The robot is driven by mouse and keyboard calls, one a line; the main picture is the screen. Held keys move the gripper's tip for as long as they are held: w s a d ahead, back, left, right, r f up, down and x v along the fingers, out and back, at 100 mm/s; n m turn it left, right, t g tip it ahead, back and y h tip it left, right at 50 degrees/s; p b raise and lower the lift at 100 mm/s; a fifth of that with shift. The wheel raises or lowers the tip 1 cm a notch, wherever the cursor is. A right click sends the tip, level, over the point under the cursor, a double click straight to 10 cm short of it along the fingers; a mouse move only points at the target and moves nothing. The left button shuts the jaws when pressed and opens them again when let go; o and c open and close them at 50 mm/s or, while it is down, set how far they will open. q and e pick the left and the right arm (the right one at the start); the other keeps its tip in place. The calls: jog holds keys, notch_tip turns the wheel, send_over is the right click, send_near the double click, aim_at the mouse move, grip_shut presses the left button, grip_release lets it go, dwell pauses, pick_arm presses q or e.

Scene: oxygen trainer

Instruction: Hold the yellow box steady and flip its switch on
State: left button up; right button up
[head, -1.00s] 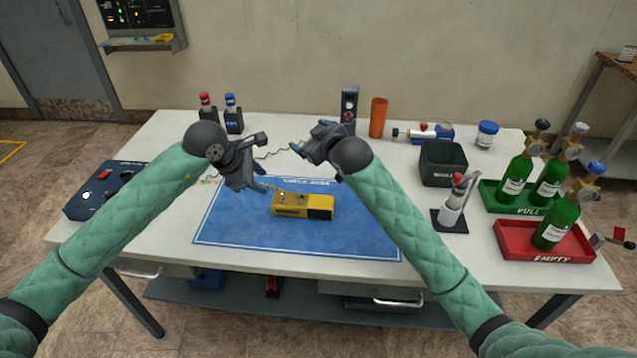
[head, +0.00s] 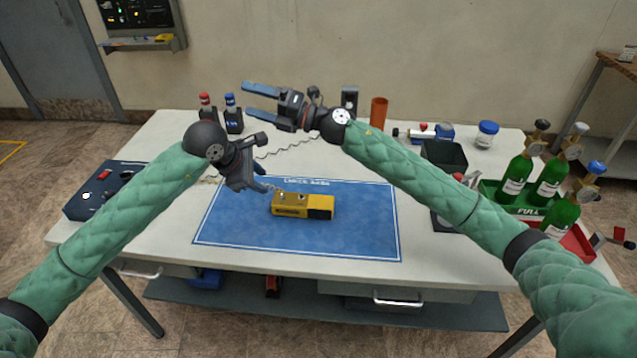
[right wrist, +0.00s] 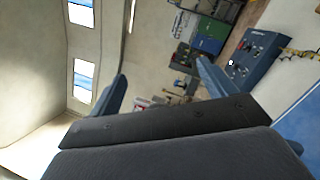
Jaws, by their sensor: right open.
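The yellow box (head: 290,205) lies on the blue mat (head: 350,235), with a black right end and small parts on its top. Its switch is too small to make out. My left gripper (head: 265,188) points down at the box's left end; its fingers are partly hidden, and I cannot tell whether they touch the box or how far they are apart. My right gripper (head: 245,101) is open and empty, raised above the back of the table and pointing left. Its two blue fingers also show in the right wrist view (right wrist: 160,85), with nothing between them.
A dark blue panel box (head: 105,190) stands at the table's left. Green cylinders (head: 520,180) stand at right in trays. The mat's front is clear.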

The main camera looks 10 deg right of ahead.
notch_tip(320, 180, down, 7)
jog(key=n+g+h, duration=0.4)
jog(key=n, duration=0.2)
jog(key=n+g+h, duration=0.2)
jog(key=n+h, duration=0.5)
jog(key=h, duration=0.9)
send_over(318, 201)
notch_tip(318, 201, down, 16)
jog(key=shift+w+d+f, duration=0.1)
jog(key=shift+w+d, duration=0.05)
jog(key=shift+s+f, duration=0.2)
jog(key=shift+f, duration=0.4)
notch_tip(318, 201, down, 6)
jog(key=shift+f, duration=0.25)
